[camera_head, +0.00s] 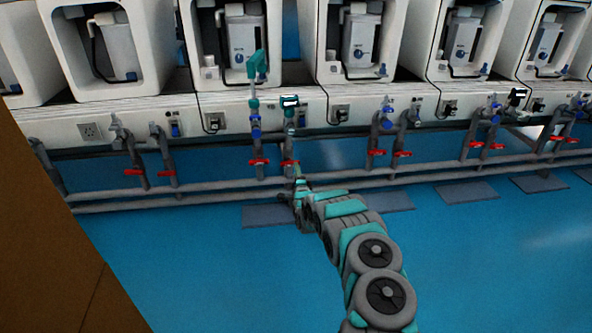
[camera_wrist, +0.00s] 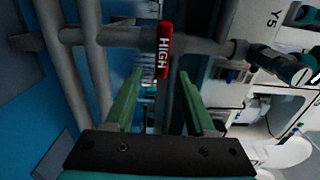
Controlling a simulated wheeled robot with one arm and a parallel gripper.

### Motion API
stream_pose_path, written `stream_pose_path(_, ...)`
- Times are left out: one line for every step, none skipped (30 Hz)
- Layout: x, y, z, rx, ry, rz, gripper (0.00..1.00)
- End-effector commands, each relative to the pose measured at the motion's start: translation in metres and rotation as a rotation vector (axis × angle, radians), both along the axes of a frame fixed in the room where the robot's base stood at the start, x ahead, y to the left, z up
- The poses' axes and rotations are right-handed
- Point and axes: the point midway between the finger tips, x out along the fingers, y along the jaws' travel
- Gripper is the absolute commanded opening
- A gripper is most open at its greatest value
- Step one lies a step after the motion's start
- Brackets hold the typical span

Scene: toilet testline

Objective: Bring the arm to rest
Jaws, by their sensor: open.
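My arm reaches from the lower right of the head view to the pipes below the bench. My gripper (camera_head: 297,174) is small and dark there, close to a red valve handle (camera_head: 289,163). In the wrist view my gripper (camera_wrist: 160,76) shows two green fingers, spread apart with nothing held. A red valve handle marked HIGH (camera_wrist: 164,50) lies ahead of the fingertips, between their lines, on a grey pipe (camera_wrist: 115,36). I cannot tell how wide the gap between fingertips and handle is.
Grey pipes (camera_head: 420,178) with several red and blue valve handles run along the bench front. White test stations (camera_head: 240,43) stand above. A brown panel (camera_head: 50,240) fills the lower left. The blue floor (camera_head: 200,270) in front is open.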

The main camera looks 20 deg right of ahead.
Motion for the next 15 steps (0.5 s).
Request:
stream_pose_path(-0.0019,0.0006,0.0013,-0.001,-0.001,0.000,0.55)
stream_pose_path(-0.0028,0.0009,0.0019,-0.002,-0.003,0.000,0.55)
stream_pose_path(-0.0037,0.0011,0.0024,-0.002,-0.004,0.000,0.55)
stream_pose_path(-0.0042,0.0012,0.0026,-0.001,-0.005,0.000,0.55)
stream_pose_path(-0.0046,0.0014,0.0028,-0.001,-0.005,0.000,0.55)
stream_pose_path(-0.0050,0.0014,0.0026,-0.001,-0.005,0.000,0.55)
stream_pose_path(-0.0052,0.0016,0.0026,-0.001,-0.005,0.000,0.55)
stream_pose_path(-0.0052,0.0015,0.0025,-0.001,-0.005,0.000,0.55)
stream_pose_path(-0.0052,0.0016,0.0024,-0.001,-0.005,0.000,0.55)
stream_pose_path(-0.0052,0.0016,0.0023,-0.001,-0.005,0.000,0.55)
stream_pose_path(-0.0053,0.0015,0.0021,-0.001,-0.005,0.000,0.55)
stream_pose_path(-0.0053,0.0016,0.0020,-0.001,-0.004,0.000,0.55)
stream_pose_path(-0.0053,0.0016,0.0019,-0.001,-0.004,0.000,0.55)
stream_pose_path(-0.0053,0.0015,0.0018,-0.001,-0.004,0.000,0.55)
stream_pose_path(-0.0053,0.0015,0.0018,-0.001,-0.004,0.000,0.55)
